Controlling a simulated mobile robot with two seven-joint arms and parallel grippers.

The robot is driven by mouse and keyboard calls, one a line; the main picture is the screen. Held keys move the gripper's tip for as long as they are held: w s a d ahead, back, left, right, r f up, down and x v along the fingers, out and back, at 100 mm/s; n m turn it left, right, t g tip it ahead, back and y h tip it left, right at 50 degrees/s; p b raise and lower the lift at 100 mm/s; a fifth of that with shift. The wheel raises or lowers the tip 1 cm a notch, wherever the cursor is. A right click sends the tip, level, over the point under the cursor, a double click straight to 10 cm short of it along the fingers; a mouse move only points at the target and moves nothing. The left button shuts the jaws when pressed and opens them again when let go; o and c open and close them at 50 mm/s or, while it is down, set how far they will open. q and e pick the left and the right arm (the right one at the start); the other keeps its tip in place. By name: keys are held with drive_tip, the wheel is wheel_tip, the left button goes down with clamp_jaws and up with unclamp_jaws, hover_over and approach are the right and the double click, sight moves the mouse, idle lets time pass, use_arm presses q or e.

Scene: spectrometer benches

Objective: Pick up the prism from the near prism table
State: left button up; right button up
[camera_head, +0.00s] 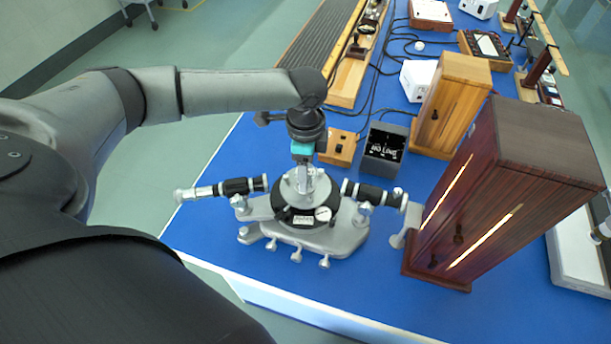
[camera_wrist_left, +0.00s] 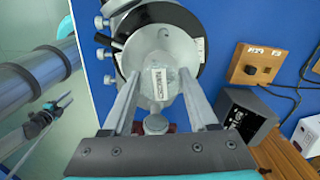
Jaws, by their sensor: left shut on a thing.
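The near prism table (camera_head: 287,190) is the pale round plate at the top of the black and grey spectrometer (camera_head: 340,238). It also shows in the left wrist view (camera_wrist_left: 148,48). My left gripper (camera_head: 304,182) reaches straight down over it. In the left wrist view the fingers of my left gripper (camera_wrist_left: 160,82) close from both sides on the clear prism (camera_wrist_left: 172,90). The prism is small and partly hidden by the fingers. I cannot tell whether it still touches the plate. My right gripper is in neither view.
Telescope tubes (camera_head: 375,193) extend from both sides of the spectrometer. A tall dark wooden cabinet (camera_head: 500,190) stands close on the right. A dark display box (camera_head: 385,145) and a small wooden switch box (camera_head: 340,147) stand behind. Blue bench top (camera_head: 215,225) is bare at left.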

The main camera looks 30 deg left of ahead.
use_arm(q)
clamp_jaws()
